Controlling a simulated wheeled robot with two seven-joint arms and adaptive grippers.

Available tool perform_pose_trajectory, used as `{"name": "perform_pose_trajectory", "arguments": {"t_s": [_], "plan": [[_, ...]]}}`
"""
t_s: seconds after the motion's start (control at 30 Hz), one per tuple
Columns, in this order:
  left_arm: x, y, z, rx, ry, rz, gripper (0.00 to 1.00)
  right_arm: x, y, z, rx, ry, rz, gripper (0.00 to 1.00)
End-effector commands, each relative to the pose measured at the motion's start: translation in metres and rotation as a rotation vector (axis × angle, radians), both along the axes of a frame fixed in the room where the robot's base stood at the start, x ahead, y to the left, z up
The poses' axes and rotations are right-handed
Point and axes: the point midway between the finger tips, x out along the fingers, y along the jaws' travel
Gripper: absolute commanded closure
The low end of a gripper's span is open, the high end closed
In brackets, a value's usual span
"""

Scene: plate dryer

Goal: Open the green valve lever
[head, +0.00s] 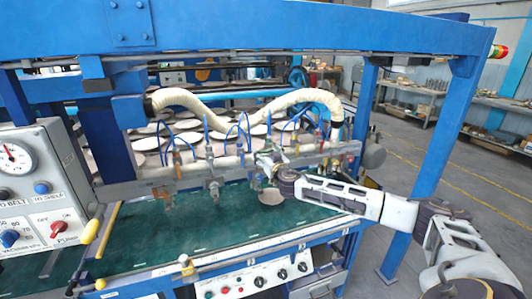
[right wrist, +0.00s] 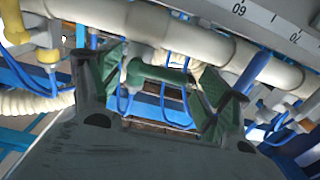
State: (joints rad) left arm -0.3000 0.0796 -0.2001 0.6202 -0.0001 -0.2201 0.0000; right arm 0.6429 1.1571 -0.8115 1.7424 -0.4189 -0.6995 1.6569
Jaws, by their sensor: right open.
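My right gripper (head: 268,166) is up at the pipe manifold on the dryer, right of the middle in the head view. In the right wrist view my right gripper (right wrist: 168,85) is open, with its two green-padded fingers apart. A dark green bar, which looks like the green valve lever (right wrist: 158,73), lies crosswise between the fingers. I cannot tell whether either finger touches it. In the head view the lever cannot be made out clearly behind my gripper. My left gripper is not in view.
White pipes (right wrist: 92,12) and blue hoses (right wrist: 30,75) crowd around the fingers. In the head view a ribbed white hose (head: 245,98) arches above the manifold, and a blue beam (head: 290,28) spans the top. The green belt (head: 150,235) below is mostly clear.

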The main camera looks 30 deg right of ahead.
Motion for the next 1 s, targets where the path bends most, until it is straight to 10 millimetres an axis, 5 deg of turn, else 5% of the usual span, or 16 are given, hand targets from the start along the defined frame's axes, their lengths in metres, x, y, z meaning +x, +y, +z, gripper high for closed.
{"name": "perform_pose_trajectory", "arguments": {"t_s": [0.5,0.83,1.0], "plan": [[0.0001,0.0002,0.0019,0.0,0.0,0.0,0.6,0.0068,-0.001,-0.0001,0.0,0.0,0.001,0.23],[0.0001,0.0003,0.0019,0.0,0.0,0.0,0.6,0.0068,-0.0004,0.0001,0.0,0.0,0.002,0.66],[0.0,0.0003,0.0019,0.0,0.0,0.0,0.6,0.0068,0.0002,0.0003,0.0,-0.001,0.004,0.66]]}}
